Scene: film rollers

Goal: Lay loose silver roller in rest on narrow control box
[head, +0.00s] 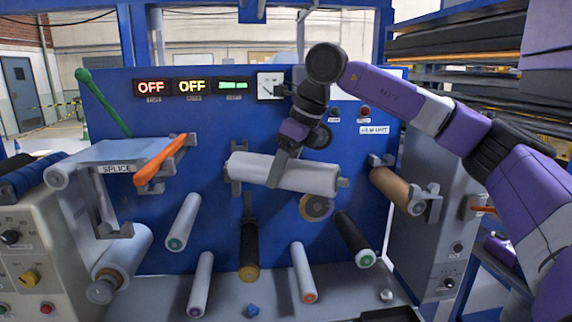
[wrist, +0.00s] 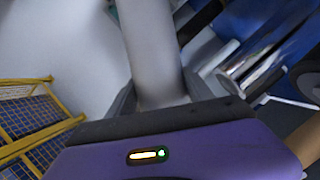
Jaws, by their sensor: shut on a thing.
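My gripper (head: 281,172) is shut on the pale silver roller (head: 315,178) near its middle, in front of the blue panel. The roller lies nearly level, its right end slightly lower. Brackets show by both its ends; I cannot tell whether they touch it. In the wrist view the same roller (wrist: 150,45) rises between the jaws. The narrow control box (head: 440,250) stands at the right in the head view. A grey bracket (head: 430,203), which looks like the rest, is at its upper left, beside the front end of a brown roller (head: 393,188).
Several rollers stick out from the blue panel (head: 215,135) below, including a black one (head: 355,238). A splice table (head: 115,155) and orange bar (head: 165,160) are at left. A wider control box (head: 35,250) stands far left. The wrist view shows a yellow railing (wrist: 35,110).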

